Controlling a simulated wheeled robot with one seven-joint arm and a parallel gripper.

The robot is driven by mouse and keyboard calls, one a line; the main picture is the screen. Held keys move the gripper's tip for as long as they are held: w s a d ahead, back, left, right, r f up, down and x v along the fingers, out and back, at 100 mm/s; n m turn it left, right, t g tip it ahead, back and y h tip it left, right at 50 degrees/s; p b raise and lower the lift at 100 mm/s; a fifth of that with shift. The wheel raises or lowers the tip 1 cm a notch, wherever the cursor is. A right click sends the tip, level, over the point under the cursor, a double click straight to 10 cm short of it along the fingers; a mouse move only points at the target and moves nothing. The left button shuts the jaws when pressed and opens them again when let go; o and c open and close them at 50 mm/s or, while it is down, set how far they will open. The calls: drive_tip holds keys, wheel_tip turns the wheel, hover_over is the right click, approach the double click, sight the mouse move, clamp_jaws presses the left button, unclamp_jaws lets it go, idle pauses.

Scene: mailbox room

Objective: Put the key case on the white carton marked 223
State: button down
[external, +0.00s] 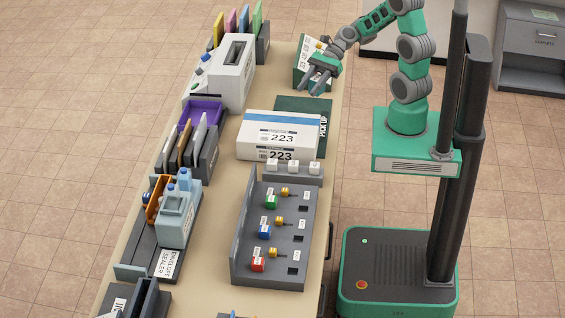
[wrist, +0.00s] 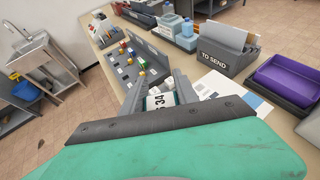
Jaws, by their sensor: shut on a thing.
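My gripper (external: 322,82) is above the table's right edge, beyond the carton and near a green box with white labels. Its jaws are shut on a small case with a white face and dark digits, which I take to be the key case (wrist: 158,102). The case is partly hidden between the fingers in the wrist view and is not clear in the external view. The white carton marked 223 (external: 262,148), with a blue stripe on top, lies mid-table; its top also shows in the wrist view (wrist: 216,84). The gripper is apart from the carton.
The carton overlaps a dark green PICK UP mat (external: 317,105). A grey rack (external: 284,262) with coloured blocks stands nearer. A purple tray (external: 209,112) and a white machine (external: 232,82) stand left of the carton. The green box (external: 304,64) stands at the far right.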

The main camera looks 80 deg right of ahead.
drive_tip(key=s+a+f+n+g+b, duration=0.1)
drive_tip(key=b, duration=0.2)
hover_over(273, 134)
drive_tip(key=shift+y, duration=0.3)
wheel_tip(273, 134, down, 9)
drive_tip(key=shift+s+f, duration=0.1)
drive_tip(key=shift+f, duration=1.65)
drive_tip(key=c, duration=0.9)
unclamp_jaws()
drive_tip(key=shift+f, duration=0.15)
